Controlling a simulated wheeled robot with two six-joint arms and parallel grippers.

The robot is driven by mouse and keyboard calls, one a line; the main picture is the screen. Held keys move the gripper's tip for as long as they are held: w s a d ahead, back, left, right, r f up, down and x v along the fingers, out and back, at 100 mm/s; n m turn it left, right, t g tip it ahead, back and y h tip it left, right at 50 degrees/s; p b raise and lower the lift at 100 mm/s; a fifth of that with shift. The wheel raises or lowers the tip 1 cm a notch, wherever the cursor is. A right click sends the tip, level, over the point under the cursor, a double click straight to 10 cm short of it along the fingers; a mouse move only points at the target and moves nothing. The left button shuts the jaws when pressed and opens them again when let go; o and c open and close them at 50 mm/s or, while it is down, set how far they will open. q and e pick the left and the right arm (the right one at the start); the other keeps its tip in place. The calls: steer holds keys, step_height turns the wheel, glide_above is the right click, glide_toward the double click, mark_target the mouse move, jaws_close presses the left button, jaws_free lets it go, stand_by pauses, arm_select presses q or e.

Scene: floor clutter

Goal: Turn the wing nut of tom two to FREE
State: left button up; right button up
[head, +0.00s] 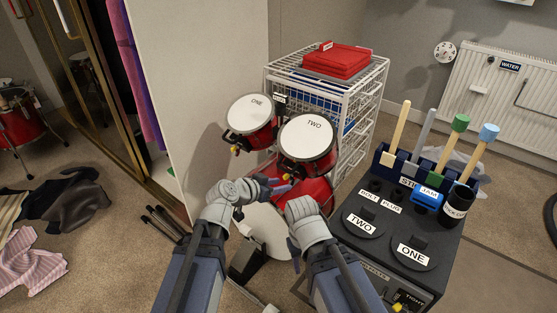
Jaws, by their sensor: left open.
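Tom two (307,140) is a red drum with a white head marked TWO, mounted above a larger red drum (308,190). A small yellow piece (286,177), likely its wing nut, shows just below tom two's left side. My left gripper (279,184) is open, its dark fingers close beside this piece; I cannot tell whether they touch it. The nut's setting is too small to read. My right gripper (294,250) is lower, in front of the red drum, its fingers mostly hidden behind its grey wrist. Tom one (252,117) stands left of tom two, with another yellow piece (235,150) below it.
A black box (345,255) at right has round pads marked TWO and ONE, and a holder with sticks (400,130). Clothes (70,200) lie on the left floor.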

arm_select(q)
steer(key=s+r+g+y+p, duration=0.2)
steer(key=s+r+p, duration=0.4)
steer(key=p, duration=0.7)
steer(key=s+r+n+g+y+p, duration=0.1)
steer(key=s+r+g+y+p, duration=0.2)
steer(key=r+p, duration=0.7)
steer(key=shift+s+d+r+n+g+p, duration=0.2)
steer(key=shift+s+r+n+g+p, duration=0.15)
steer(key=shift+s+g+p, duration=1.5)
steer(key=shift+s+t+b, duration=0.4)
steer(key=shift+s+t, duration=0.05)
steer(key=shift+t, duration=0.2)
